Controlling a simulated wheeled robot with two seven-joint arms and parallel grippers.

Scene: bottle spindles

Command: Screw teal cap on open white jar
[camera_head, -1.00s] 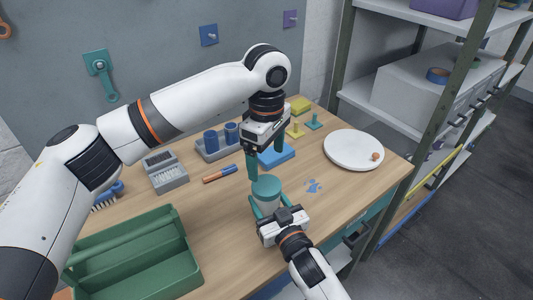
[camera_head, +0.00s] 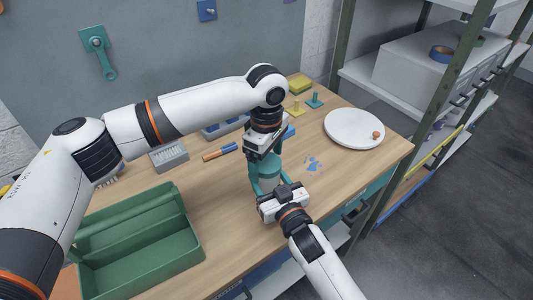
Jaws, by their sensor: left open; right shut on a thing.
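The white jar (camera_head: 269,182) stands near the table's front edge with the teal cap (camera_head: 268,165) on top. Whether the cap is threaded on cannot be told. My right gripper (camera_head: 270,188) is shut on the jar's body from the front. My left gripper (camera_head: 265,162) points down from above, its teal fingers open on either side of the cap. The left gripper's body hides part of the cap, and contact between its fingers and the cap is unclear.
A green open box (camera_head: 190,243) stands front left. A white round plate (camera_head: 345,128) with a small brown thing lies at the right. Blue splotches (camera_head: 312,163) mark the bare wood right of the jar.

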